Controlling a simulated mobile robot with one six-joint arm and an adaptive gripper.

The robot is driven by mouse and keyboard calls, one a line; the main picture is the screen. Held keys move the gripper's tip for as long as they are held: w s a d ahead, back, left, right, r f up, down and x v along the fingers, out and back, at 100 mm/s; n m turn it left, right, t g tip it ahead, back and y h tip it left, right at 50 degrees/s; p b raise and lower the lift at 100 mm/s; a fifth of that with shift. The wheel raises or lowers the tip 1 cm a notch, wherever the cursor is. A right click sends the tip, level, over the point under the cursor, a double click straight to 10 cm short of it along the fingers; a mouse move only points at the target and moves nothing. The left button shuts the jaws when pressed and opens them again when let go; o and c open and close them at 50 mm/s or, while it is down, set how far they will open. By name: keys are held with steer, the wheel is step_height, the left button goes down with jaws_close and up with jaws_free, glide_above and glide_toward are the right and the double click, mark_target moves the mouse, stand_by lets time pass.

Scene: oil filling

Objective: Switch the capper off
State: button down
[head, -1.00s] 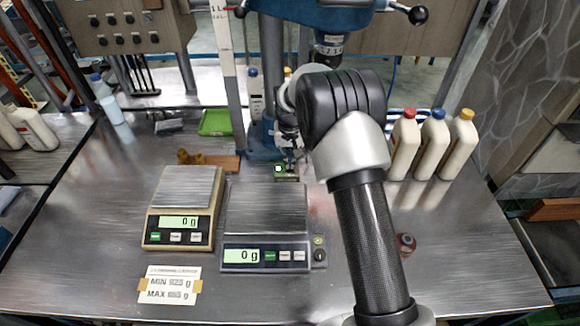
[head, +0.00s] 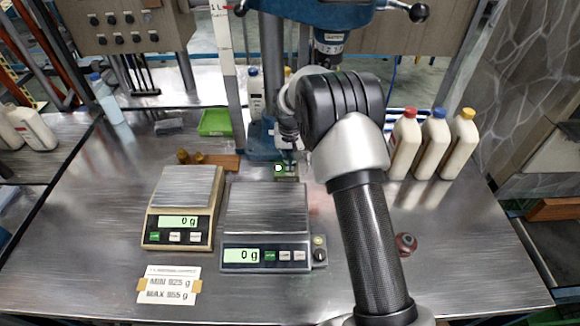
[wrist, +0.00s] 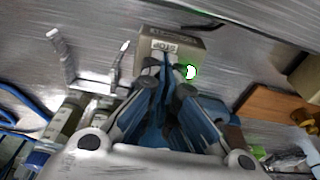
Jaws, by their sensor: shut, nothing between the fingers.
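The capper (head: 335,45) is a blue column machine at the back of the steel table, with black-knobbed levers. A small control box (head: 290,176) stands before its base. In the wrist view the box (wrist: 190,42) has a label reading STOP and a bright green-white light (wrist: 190,72) on one side. My gripper (head: 290,158) is at the box in the head view. In the wrist view my blue-fingered gripper (wrist: 160,72) is shut and empty, its tips over the face just below the STOP label. Contact cannot be told, and the fingers hide part of the face.
Two scales, one tan-framed (head: 180,205) and one grey (head: 265,215), both reading 0 g, stand in front. White bottles (head: 432,145) stand at right beyond my arm. A green tray (head: 214,122) and brown wooden block (head: 222,161) lie to the left of the capper.

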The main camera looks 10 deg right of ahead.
steer(key=shift+f+b, duration=0.35)
steer(key=shift+f, duration=0.4)
steer(key=shift+r+p, duration=2.4)
steer(key=shift+r, duration=1.15)
steer(key=shift+r, duration=0.1)
